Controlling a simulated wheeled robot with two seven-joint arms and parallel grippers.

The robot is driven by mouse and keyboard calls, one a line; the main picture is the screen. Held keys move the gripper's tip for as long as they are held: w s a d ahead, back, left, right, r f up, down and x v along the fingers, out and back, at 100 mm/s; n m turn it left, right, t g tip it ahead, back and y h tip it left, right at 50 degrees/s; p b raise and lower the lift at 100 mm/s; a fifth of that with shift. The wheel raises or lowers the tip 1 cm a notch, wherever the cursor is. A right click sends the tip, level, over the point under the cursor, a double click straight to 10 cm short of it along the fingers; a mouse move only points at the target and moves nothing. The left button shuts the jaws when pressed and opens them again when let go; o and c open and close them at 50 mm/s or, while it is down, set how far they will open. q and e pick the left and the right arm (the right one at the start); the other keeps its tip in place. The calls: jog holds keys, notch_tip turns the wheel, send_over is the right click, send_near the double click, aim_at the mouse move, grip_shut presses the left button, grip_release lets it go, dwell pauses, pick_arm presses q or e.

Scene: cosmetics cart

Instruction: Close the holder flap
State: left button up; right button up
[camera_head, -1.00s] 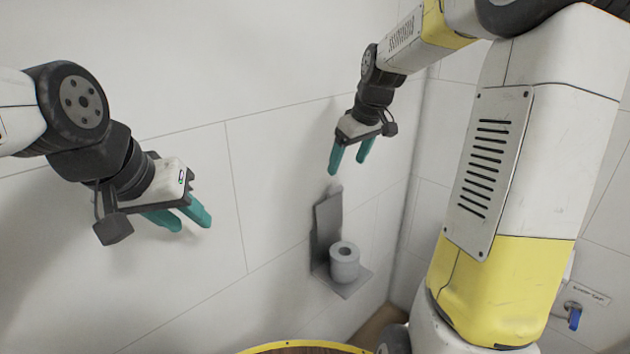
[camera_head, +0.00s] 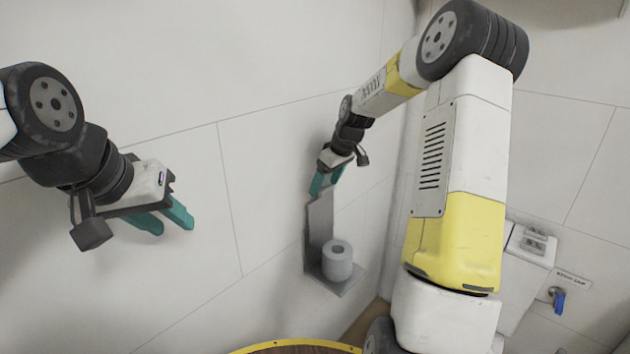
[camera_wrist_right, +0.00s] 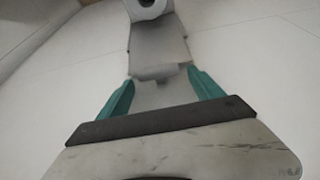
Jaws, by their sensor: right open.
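The grey holder (camera_head: 309,262) is fixed to the white wall, and its flap (camera_head: 319,222) stands upright against the wall. A toilet roll (camera_head: 337,262) sits on the holder's lower plate. My right gripper (camera_head: 324,190) is open at the flap's upper end. In the right wrist view, the flap (camera_wrist_right: 158,48) runs toward the gap between the teal fingers of this gripper (camera_wrist_right: 160,76); I cannot tell whether they touch it. The roll (camera_wrist_right: 148,6) shows at the top edge there. My left gripper (camera_head: 176,229) is open and empty, well left of the holder.
A toilet tank (camera_head: 524,265) with a blue-handled valve (camera_head: 558,301) beside it is at the right, partly hidden by my right arm. A round wooden surface with a yellow rim (camera_head: 300,343) is at the bottom. The wall between my grippers is clear.

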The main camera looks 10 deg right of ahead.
jog(key=shift+f, duration=0.15)
grip_shut()
dwell(0.4)
